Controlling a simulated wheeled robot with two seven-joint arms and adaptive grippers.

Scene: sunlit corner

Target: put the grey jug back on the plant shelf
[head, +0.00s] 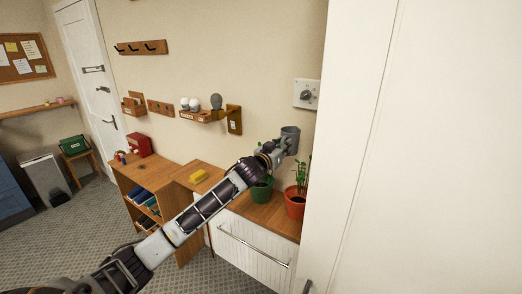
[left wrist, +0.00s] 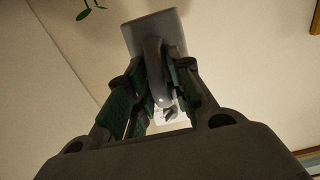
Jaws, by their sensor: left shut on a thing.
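The grey jug (head: 291,137) is held up in the air in front of the back wall, above the potted plants. My left gripper (head: 277,149) is shut on it. In the left wrist view the jug's grey body (left wrist: 176,28) lies beyond my left gripper (left wrist: 160,85), and its curved handle is between the fingers. A wooden top (head: 262,214) with plants, apparently the plant shelf, lies below the jug. A green pot (head: 262,192) and an orange pot (head: 295,206) stand on it; my arm partly hides the green one. My right gripper is not in view.
A tall white panel (head: 350,150) stands close on the right, near the orange pot. A yellow block (head: 199,176) lies on the wooden surface to the left. Bulbs on a small wall rack (head: 202,117) and a dial box (head: 307,94) are on the wall.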

